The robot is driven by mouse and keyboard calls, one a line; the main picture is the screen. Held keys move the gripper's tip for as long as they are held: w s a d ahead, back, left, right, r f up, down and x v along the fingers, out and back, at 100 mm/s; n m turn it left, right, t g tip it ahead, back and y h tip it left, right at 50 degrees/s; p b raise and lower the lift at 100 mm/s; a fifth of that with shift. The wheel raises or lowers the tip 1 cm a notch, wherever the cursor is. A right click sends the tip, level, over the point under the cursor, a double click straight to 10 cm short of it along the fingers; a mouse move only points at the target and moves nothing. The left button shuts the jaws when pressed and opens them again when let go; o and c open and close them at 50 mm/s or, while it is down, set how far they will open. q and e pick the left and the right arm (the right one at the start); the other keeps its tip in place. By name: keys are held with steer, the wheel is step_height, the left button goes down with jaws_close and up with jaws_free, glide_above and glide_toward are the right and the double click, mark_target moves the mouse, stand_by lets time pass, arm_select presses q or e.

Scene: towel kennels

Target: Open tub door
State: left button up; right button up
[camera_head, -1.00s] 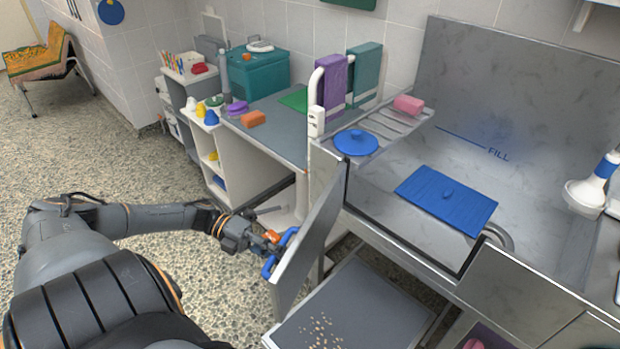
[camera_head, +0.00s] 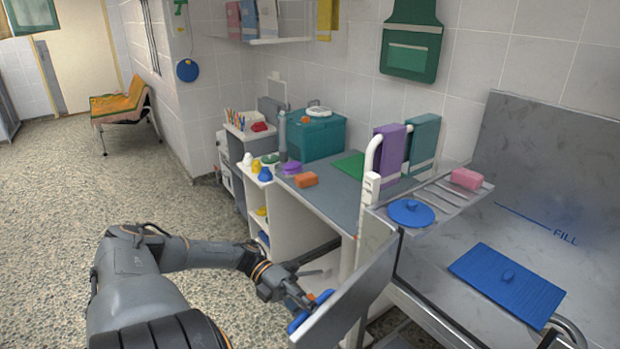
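The grey tub door (camera_head: 348,300) stands swung out from the front of the metal tub (camera_head: 455,262), leaving an opening in the tub's front. My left gripper (camera_head: 306,300) is at the door's outer face, at the blue handle (camera_head: 298,320). The fingers appear to be around the handle, but the door edge and the gripper body partly hide them, so I cannot tell whether they are closed on it. My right gripper is not in view.
A blue mat (camera_head: 507,284) lies in the tub. A rack (camera_head: 450,205) on the tub holds a blue lid (camera_head: 411,212) and a pink sponge (camera_head: 466,179). A grey-topped counter (camera_head: 325,200) stands behind the door. Speckled floor (camera_head: 130,200) at left is clear.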

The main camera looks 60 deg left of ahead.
arm_select(q)
steer(key=shift+f, duration=0.1)
steer(key=v, duration=1.2)
steer(key=shift+f, duration=0.1)
stand_by(0.4)
